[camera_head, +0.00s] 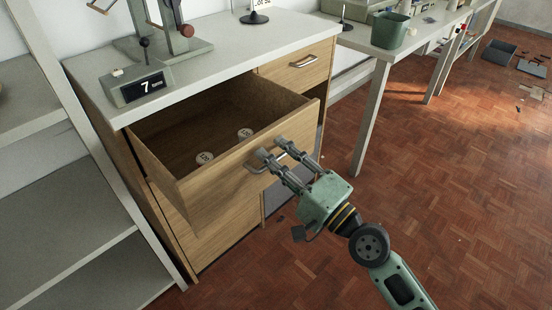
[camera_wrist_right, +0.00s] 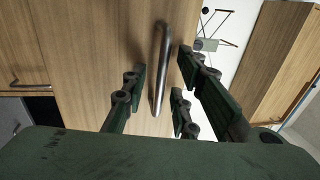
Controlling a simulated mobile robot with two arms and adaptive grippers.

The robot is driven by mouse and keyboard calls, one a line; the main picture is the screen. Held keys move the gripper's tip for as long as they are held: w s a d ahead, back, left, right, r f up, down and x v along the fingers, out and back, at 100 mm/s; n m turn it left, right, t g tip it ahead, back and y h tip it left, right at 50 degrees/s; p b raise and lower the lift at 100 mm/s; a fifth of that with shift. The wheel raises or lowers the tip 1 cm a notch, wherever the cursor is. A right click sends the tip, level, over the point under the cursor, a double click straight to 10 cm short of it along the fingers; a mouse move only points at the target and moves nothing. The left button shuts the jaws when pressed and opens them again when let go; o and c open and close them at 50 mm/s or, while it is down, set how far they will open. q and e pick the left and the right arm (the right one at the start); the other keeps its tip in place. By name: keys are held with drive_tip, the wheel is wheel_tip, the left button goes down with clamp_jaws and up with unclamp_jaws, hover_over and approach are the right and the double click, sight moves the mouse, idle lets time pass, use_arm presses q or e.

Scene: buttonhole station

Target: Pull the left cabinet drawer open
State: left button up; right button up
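The left cabinet drawer (camera_head: 238,158) is wooden and stands well pulled out under the countertop. In the wrist view the fingers (camera_wrist_right: 160,78) stand apart, with gaps to the bar. My left gripper is not in view.
A closed drawer with a handle (camera_head: 303,61) is to the right. The countertop (camera_head: 215,60) bears a display reading 7 (camera_head: 142,86) and a stand. Grey shelves (camera_head: 75,225) stand close at the left. A table with a green bin (camera_head: 389,30) is at the right; the parquet floor in front is mostly clear.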

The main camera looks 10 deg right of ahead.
drive_tip(key=v, duration=1.2)
idle(0.3)
idle(0.4)
